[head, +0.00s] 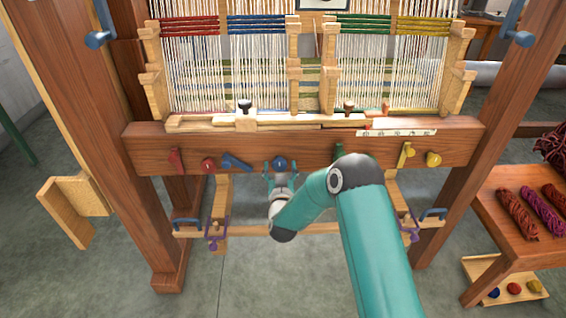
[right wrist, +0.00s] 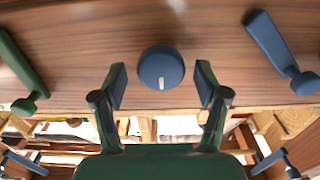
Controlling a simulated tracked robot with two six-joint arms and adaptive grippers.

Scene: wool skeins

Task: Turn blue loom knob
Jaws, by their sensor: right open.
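The blue loom knob (head: 280,163) is a round knob on the front of the loom's wooden beam. It also shows in the right wrist view (right wrist: 161,66), with a short white mark near its lower rim. My right gripper (head: 281,171) is at the knob. In the right wrist view the gripper (right wrist: 161,88) is open, with one finger on each side of the knob and a gap on both sides. Its fingers are not closed on anything. My left gripper is not in view.
A blue lever (head: 237,162) and a red knob (head: 207,165) sit left of the blue knob. A green lever (right wrist: 24,70) shows in the right wrist view. A yellow knob (head: 433,159) is at the beam's right. A side table (head: 497,212) holds red and purple skeins.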

